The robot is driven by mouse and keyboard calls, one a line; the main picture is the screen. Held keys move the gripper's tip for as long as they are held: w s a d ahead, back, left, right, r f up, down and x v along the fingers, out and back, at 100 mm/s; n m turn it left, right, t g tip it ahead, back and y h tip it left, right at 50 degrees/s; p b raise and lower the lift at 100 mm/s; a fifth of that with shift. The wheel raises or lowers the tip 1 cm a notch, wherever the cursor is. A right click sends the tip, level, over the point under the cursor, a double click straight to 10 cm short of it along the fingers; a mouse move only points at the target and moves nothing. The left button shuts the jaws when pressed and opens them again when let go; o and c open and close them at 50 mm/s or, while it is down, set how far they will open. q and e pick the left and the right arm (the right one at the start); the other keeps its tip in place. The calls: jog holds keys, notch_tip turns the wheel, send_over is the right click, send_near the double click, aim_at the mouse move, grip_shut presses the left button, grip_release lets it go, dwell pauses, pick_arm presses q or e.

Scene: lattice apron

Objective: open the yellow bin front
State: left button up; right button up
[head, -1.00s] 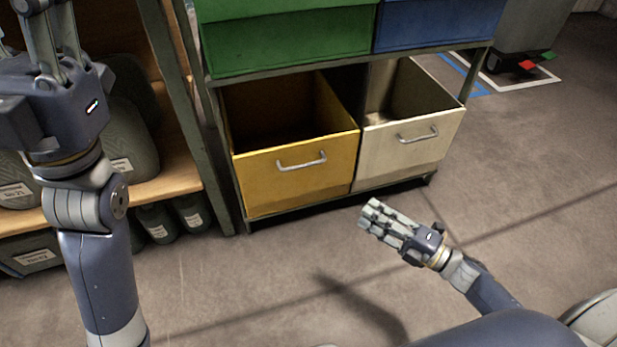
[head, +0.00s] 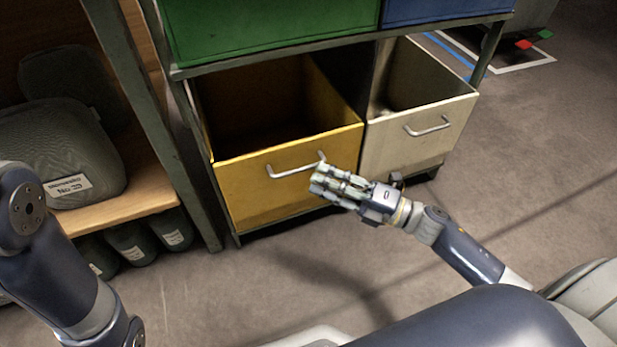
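The yellow bin (head: 238,190) sits on the lower level of a metal rack, left of a cream bin. Its dark interior shows above its front panel. A silver bar handle (head: 293,171) is on that front. My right gripper (head: 316,180) is at the right end of this handle, in front of the yellow panel, with its fingers pointing left. It overlaps the handle's right end in the picture; contact cannot be told. Its fingers look close together, but the gap between them is unclear. My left gripper is out of view; only links of that arm show at lower left.
The cream bin (head: 418,136) with its own handle stands right of the yellow one. A green bin (head: 262,32) and a blue bin (head: 440,10) are above. A wooden shelf (head: 128,200) with dark containers is at left. The floor in front is open.

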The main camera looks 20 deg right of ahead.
jog(key=shift+b+x, duration=0.55)
jog(key=shift+x, duration=1.5)
grip_shut()
